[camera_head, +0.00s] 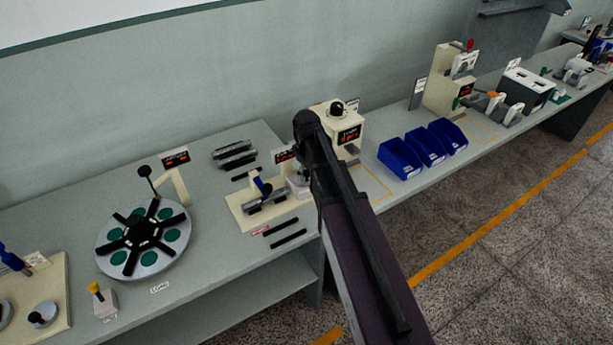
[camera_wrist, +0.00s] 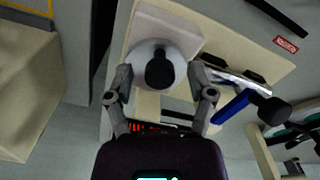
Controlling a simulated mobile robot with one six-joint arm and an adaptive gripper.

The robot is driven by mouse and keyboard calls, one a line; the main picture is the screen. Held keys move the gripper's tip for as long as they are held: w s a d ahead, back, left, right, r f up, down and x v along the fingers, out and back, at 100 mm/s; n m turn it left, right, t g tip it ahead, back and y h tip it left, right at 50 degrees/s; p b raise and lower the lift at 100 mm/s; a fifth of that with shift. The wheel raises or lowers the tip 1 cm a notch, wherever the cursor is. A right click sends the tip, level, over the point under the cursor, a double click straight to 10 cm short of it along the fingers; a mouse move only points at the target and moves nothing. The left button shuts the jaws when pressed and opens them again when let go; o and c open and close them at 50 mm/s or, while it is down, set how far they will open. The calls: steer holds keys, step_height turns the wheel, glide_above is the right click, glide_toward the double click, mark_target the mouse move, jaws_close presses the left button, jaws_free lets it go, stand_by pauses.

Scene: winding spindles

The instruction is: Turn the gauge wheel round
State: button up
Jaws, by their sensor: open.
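The gauge wheel appears to be a pale round disc (camera_wrist: 180,64) with a black knob (camera_wrist: 159,70) on it, beside a white block on a cream base. My gripper (camera_wrist: 160,84) is open and empty, with one finger on each side of the disc in the wrist view. I cannot tell whether the fingers touch it. In the head view my arm hides most of the wheel, and the cream gauge base (camera_head: 240,212) shows to its left. A grey spindle piece and a blue lever (camera_head: 262,186) are on that base. They also show at the right in the wrist view.
A turntable (camera_head: 149,264) with green pads and a black post stands to the left. A cream machine (camera_head: 352,129) with a black knob stands close to the right of my arm, then blue bins (camera_head: 398,160). Dark bars (camera_head: 289,239) lie at the bench's front.

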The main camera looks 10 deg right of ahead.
steer(key=shift+f, duration=0.15)
jaws_close()
stand_by(0.4)
steer(key=shift+s+a+m, duration=0.1)
steer(key=shift+a+m, duration=0.1)
steer(key=shift+m, duration=0.65)
steer(key=shift+s+a+m, duration=0.1)
steer(key=shift+a+m, duration=0.05)
steer(key=shift+m, duration=0.7)
jaws_free()
steer(key=shift+w+d+n, duration=0.1)
steer(key=shift+n, duration=0.3)
